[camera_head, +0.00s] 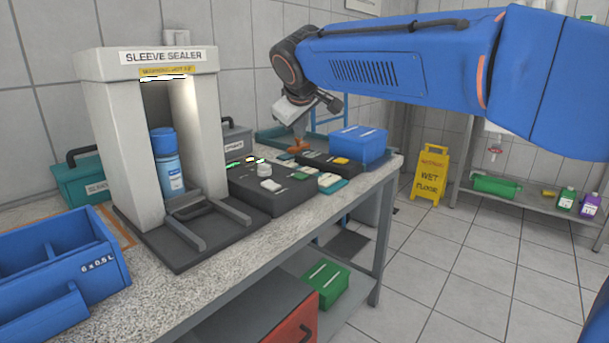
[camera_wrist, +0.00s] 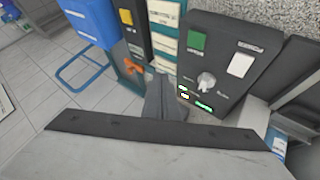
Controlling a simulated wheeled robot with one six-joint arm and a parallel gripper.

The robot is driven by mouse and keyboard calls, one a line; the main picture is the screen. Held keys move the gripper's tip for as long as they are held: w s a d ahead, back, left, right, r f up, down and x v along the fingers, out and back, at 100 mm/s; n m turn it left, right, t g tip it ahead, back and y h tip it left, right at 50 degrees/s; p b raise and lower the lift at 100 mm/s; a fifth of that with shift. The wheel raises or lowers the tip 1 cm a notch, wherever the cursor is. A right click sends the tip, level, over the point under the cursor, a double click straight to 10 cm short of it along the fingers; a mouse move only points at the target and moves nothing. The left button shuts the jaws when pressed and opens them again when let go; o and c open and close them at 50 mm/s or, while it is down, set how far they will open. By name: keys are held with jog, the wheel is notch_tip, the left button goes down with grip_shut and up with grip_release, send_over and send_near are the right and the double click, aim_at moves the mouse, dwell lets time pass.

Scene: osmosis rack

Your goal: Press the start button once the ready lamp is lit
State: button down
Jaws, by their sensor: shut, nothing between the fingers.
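The dark control box (camera_head: 285,199) stands on the bench right of the sleeve sealer (camera_head: 147,57). In the wrist view the box (camera_wrist: 222,88) carries a green square button (camera_wrist: 197,41), a white square button (camera_wrist: 241,65) and a pale knob (camera_wrist: 206,81). Their labels are too small to read. Small lamps (camera_wrist: 184,92) and a green display (camera_wrist: 204,106) glow on it; I cannot tell which is the ready lamp. My gripper (camera_head: 299,133) is shut and empty, pointing down beyond the box. In the wrist view its fingers (camera_wrist: 165,85) lie beside the box, apart from the buttons.
A blue-capped bottle (camera_head: 168,170) stands inside the sealer. A blue box (camera_head: 358,146) and a second dark panel (camera_head: 333,164) lie near my gripper. A blue divided crate (camera_head: 60,265) is at front left. A yellow wet-floor sign (camera_head: 429,175) stands on the open floor.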

aim_at(301, 177)
jog(key=shift+f, duration=0.15)
jog(key=shift+f, duration=4.25)
jog(key=shift+f, duration=0.15)
jog(key=shift+f, duration=0.3)
jog(key=shift+f, duration=0.35)
jog(key=shift+r, duration=0.8)
